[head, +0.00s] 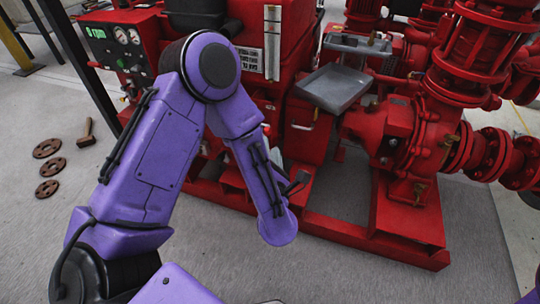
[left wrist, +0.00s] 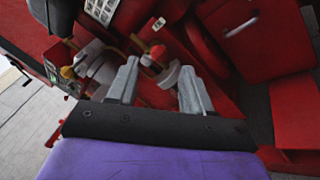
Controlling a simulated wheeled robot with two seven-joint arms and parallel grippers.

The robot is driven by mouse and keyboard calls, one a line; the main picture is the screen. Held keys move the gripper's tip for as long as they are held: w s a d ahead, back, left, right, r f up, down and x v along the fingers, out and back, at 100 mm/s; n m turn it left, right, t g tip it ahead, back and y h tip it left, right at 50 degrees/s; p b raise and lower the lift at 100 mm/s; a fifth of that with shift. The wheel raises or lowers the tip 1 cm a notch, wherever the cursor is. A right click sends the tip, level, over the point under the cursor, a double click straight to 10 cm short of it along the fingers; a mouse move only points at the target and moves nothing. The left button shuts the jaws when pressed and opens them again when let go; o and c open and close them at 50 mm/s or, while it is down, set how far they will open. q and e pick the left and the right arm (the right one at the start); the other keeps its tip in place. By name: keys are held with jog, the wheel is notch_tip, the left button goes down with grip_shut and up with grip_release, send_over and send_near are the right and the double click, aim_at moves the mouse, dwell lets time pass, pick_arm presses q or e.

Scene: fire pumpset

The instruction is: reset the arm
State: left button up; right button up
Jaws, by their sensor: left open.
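My left arm, purple, reaches in from the left in the head view and bends down in front of the red pumpset (head: 330,228). In the left wrist view my left gripper (left wrist: 158,72) is open, its two grey fingers apart with nothing held between them. The fingers point toward the red machine and its grey fittings (left wrist: 98,62). In the head view the gripper is mostly hidden by the purple forearm. My right gripper is out of view.
A control panel (head: 118,42) with gauges is at the upper left. A grey tray (head: 335,88) sits on the pumpset. Rusty discs (head: 47,148) and a hammer-like tool (head: 86,132) lie on the floor at left. The front floor (head: 350,280) is clear.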

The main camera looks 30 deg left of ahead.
pick_arm(q)
jog(key=shift+v, duration=1.75)
jog(key=shift+a, duration=0.1)
